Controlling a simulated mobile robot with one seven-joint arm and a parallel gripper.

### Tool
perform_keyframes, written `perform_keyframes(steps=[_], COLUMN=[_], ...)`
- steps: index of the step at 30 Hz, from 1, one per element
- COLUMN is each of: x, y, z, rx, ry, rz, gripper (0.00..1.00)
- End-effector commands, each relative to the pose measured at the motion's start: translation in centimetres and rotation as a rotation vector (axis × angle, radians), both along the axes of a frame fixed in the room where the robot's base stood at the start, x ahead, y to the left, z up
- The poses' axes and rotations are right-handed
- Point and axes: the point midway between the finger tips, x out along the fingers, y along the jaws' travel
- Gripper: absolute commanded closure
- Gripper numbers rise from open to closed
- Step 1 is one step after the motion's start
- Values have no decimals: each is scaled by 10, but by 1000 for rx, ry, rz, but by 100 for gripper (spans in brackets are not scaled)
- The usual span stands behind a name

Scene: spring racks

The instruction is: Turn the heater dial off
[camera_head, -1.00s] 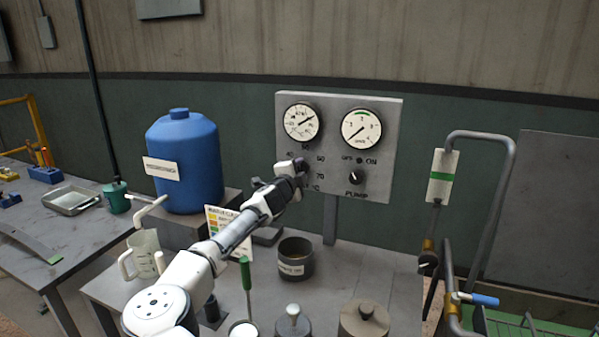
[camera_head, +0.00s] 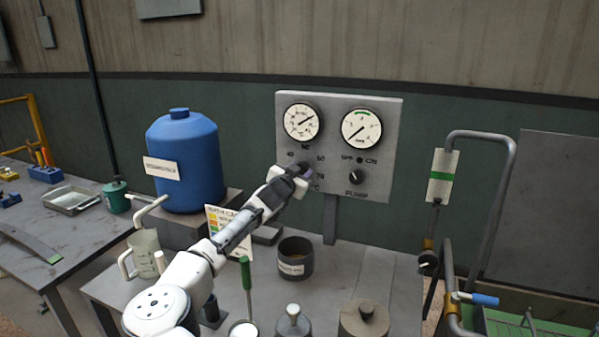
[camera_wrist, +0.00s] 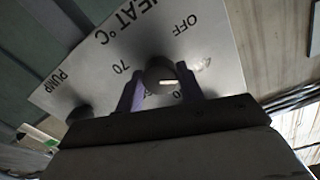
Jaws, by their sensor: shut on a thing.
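The heater dial (camera_wrist: 160,72) is a round dark grey knob on the grey control panel (camera_head: 385,105). In the wrist view it sits between the two purple fingers of my gripper (camera_wrist: 160,88), which are shut on it. Printed marks "OFF", "70" and "HEAT °C" show around it; other marks are partly hidden by my fingers. Where the dial points cannot be told. In the head view my gripper (camera_head: 305,172) is at the lower left of the panel and covers most of the dial.
The pump knob (camera_head: 356,176) is right of the heater dial, below two gauges. A blue tank (camera_head: 185,165) stands left of my arm. A dark pot (camera_head: 296,262), a green-handled tool (camera_head: 246,275) and lidded containers stand on the bench below. A bent pipe (camera_head: 480,136) rises at right.

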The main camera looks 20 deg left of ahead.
Motion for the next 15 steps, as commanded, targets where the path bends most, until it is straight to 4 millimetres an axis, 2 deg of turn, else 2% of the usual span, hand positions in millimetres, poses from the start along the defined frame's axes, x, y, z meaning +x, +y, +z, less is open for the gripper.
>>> perform_keyframes(steps=[15], x=[0], y=[0], z=[-1], rx=[-492], ry=[17], rz=[1], gripper=[85])
